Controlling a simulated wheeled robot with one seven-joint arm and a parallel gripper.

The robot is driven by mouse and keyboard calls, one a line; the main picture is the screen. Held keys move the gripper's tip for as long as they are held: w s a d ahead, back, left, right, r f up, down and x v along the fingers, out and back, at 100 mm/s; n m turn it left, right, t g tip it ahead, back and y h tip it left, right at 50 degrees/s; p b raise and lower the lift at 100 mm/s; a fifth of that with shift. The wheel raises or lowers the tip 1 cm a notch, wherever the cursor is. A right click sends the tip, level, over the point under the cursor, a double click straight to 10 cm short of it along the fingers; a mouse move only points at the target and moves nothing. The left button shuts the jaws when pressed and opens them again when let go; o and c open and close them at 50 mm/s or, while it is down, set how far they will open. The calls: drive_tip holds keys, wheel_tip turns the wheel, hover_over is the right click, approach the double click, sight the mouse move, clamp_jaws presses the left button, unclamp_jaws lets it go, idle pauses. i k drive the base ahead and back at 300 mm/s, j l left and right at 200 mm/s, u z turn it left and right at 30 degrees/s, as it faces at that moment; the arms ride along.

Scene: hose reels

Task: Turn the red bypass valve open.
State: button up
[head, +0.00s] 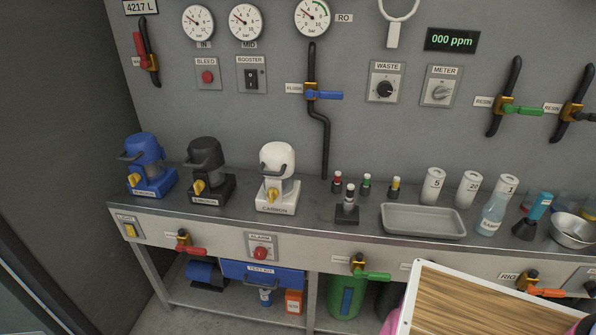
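A red-handled valve (139,44) sits on a short black pipe on the wall at the upper left, under a "4217 L" display. Its red handle stands nearly upright, roughly along the pipe, and its small label is too small to read. A second red-handled valve (192,249) is on the bench's front panel at the lower left, its lever pointing right; its label is also unreadable. I cannot tell from the labels which one is the bypass valve. My gripper is not in view.
A wood-topped, white-edged panel (490,305) blocks the lower right foreground. The bench carries blue (147,165), black (207,170) and white (278,178) housings, a grey tray (423,221) and bottles. Blue (325,95) and green (522,110) handles are on wall pipes.

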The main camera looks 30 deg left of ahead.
sight(180, 248)
drive_tip(key=u, duration=2.25)
drive_tip(key=i+l+u, duration=0.3)
drive_tip(key=l+u, duration=0.3)
